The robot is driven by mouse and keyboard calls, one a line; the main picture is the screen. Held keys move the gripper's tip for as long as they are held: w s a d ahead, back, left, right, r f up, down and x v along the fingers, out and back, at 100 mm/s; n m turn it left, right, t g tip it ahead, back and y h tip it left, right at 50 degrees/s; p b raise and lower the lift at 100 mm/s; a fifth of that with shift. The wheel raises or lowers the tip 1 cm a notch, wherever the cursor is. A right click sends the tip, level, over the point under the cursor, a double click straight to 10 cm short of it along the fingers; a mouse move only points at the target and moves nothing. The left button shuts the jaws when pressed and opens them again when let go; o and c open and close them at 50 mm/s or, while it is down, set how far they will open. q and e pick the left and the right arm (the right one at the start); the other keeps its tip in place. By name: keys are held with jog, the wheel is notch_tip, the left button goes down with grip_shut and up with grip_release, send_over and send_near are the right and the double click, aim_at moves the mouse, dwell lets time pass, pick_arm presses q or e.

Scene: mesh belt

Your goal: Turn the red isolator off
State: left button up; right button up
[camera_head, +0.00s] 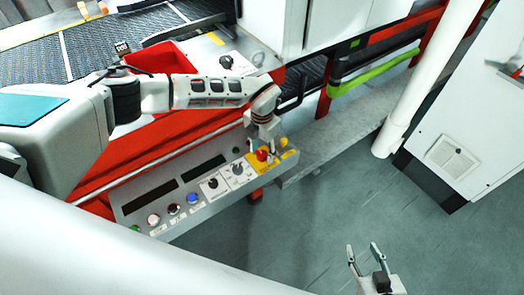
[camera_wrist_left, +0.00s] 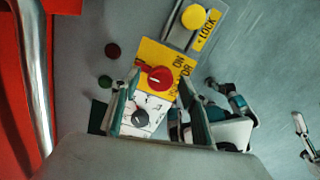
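The red isolator (camera_head: 262,154) is a round red knob on a yellow plate (camera_head: 254,164) at the right part of the grey control panel. In the left wrist view the red isolator (camera_wrist_left: 160,79) shows a small pale mark, with "ON" lettering on the plate beside it. My left gripper (camera_head: 264,139) is over the isolator. In the left wrist view its two fingers are apart, one on each side of the knob; I cannot tell whether they touch it. My right gripper (camera_head: 362,254) is open and empty above the floor at the lower right.
A yellow knob (camera_wrist_left: 193,17) with a "LOCK" label sits beside the isolator. A black knob (camera_wrist_left: 141,118) on a white plate lies on the other side. Several push buttons and dark displays fill the panel. A white pole (camera_head: 425,85) and cabinet (camera_head: 462,100) stand right; floor between is clear.

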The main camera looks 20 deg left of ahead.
aim_at(262, 154)
pick_arm(q)
jog(key=shift+r, duration=0.15)
notch_tip(262, 154, up, 12)
dwell(0.6)
jog(key=shift+f, duration=0.2)
